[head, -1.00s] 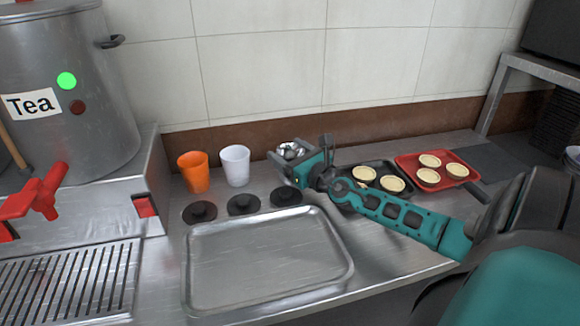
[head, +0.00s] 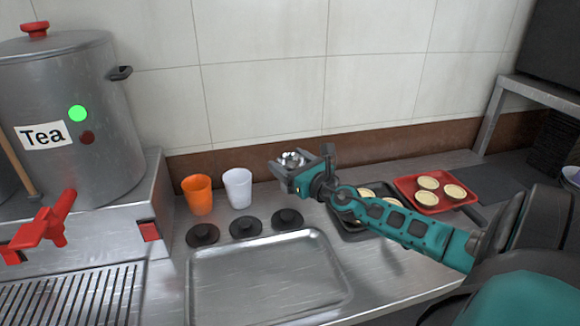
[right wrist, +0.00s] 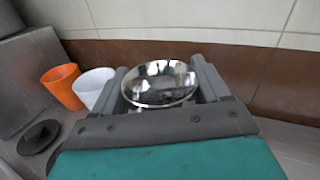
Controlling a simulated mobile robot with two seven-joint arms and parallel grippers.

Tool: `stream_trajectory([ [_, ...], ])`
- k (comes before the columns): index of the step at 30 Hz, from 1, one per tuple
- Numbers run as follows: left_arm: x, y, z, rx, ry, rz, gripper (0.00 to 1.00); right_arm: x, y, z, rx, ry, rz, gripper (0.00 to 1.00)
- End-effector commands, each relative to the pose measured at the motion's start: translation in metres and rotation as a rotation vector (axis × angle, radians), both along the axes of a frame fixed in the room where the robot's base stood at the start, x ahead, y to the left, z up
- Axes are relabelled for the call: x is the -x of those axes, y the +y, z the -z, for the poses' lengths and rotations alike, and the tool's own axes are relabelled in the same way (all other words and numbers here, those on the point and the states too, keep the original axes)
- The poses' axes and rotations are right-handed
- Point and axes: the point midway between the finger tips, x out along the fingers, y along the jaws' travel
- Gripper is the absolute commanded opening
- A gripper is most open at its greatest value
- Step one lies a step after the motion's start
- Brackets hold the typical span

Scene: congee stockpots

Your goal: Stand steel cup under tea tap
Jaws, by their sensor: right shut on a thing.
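The steel cup (head: 291,159) is shiny, and my right gripper (head: 290,172) is shut on it at the back of the counter, right of the white cup. In the right wrist view the steel cup (right wrist: 160,83) sits upright between the two fingers (right wrist: 160,90), its round mouth facing up. The tea pot (head: 65,110) is a large steel stockpot labelled "Tea" at the left. A red tap (head: 50,225) sticks out in front below it, above a slotted drip grate (head: 70,295). My left gripper is not in view.
An orange cup (head: 198,195) and a white cup (head: 237,188) stand left of the steel cup. Several black lids (head: 246,227) lie before them. An empty metal tray (head: 265,275) fills the front counter. A dark tray (head: 350,224) and a red tray (head: 436,206) hold tarts at the right.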

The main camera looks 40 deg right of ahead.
Motion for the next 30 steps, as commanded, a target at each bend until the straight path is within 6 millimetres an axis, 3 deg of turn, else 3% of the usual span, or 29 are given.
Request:
stream_trajectory([
  [2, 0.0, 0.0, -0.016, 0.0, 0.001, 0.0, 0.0, 0.0, 0.0, -0.025, 0.003, 0.0, -0.003, 0.39],
  [7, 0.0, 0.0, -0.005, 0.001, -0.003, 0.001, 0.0, 0.0, 0.001, -0.045, 0.011, 0.0, -0.006, 0.39],
  [9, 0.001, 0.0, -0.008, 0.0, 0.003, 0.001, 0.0, 0.0, 0.001, -0.067, 0.013, -0.002, -0.006, 0.39],
  [18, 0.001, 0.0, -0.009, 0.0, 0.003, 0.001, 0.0, 0.0, 0.001, -0.127, 0.009, 0.001, -0.003, 0.39],
  [24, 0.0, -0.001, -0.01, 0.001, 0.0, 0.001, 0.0, 0.0, 0.0, -0.151, 0.004, 0.001, 0.0, 0.39],
  [30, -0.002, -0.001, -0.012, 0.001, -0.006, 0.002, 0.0, 0.0, 0.001, -0.159, 0.001, 0.001, -0.001, 0.39],
])
